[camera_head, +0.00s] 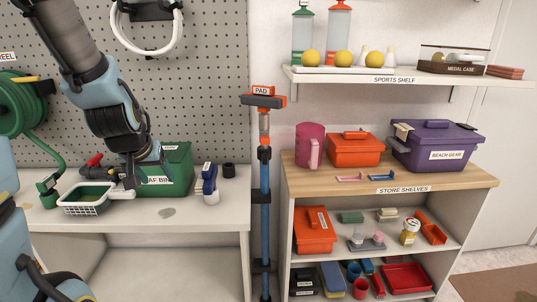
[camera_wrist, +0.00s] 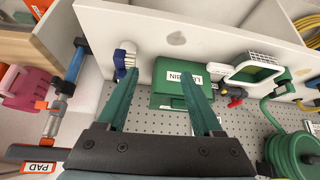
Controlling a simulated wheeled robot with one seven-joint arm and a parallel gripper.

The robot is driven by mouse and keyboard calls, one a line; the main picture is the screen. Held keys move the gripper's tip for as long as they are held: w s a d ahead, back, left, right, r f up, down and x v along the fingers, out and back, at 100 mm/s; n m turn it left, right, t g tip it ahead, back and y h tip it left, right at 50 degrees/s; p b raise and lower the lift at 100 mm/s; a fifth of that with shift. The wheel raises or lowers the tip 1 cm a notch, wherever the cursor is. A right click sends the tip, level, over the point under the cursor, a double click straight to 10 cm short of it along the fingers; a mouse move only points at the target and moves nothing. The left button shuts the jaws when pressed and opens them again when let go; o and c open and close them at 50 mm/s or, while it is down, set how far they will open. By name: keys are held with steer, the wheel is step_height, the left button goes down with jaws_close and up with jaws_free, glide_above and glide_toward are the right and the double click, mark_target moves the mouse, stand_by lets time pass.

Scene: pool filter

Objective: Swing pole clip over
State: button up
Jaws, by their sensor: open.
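A blue pole (camera_head: 264,215) stands upright against the wall, between the bench and the store shelves. An orange and grey head labelled PAD (camera_head: 262,99) tops it. A dark clip-like piece (camera_head: 264,154) shows on its upper part, with more dark bands lower down; I cannot tell whether any is closed. In the wrist view the pole (camera_wrist: 75,65) and its PAD head (camera_wrist: 38,160) lie at the left, outside my fingers. My gripper (camera_head: 135,178) is open and empty, left of the pole, in front of the green leaf bin (camera_head: 178,172). Its fingers (camera_wrist: 160,70) also show in the wrist view.
A green hose reel (camera_head: 22,105) hangs at left. A pink jug (camera_head: 309,145) stands on the store shelves (camera_head: 450,177).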

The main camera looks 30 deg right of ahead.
steer(key=w+d+f+m+t+h+b, duration=0.1)
steer(key=w+d+f+t+h+b, duration=0.1)
steer(key=d+b, duration=0.3)
steer(key=w+d+f+m+t+h+b, duration=0.1)
steer(key=w+d+f+t+b, duration=0.15)
steer(key=d, duration=0.45)
steer(key=n+t+h+b, duration=0.1)
steer(key=t+h+b, duration=0.3)
steer(key=t+b, duration=0.95)
glide_toward(265, 140)
steer(key=w+d+r+g+b, duration=0.1)
steer(key=w+r, duration=0.1)
steer(key=w+d+r+g+b, duration=0.1)
steer(key=w+r, duration=0.1)
steer(key=w+d+r+g+b, duration=0.1)
steer(key=w+r, duration=0.1)
steer(key=w, duration=0.1)
steer(key=shift+w+r+g, duration=0.15)
steer(key=shift+r+g, duration=0.1)
steer(key=shift+g, duration=0.15)
steer(key=shift+c, duration=0.4)
jaws_close()
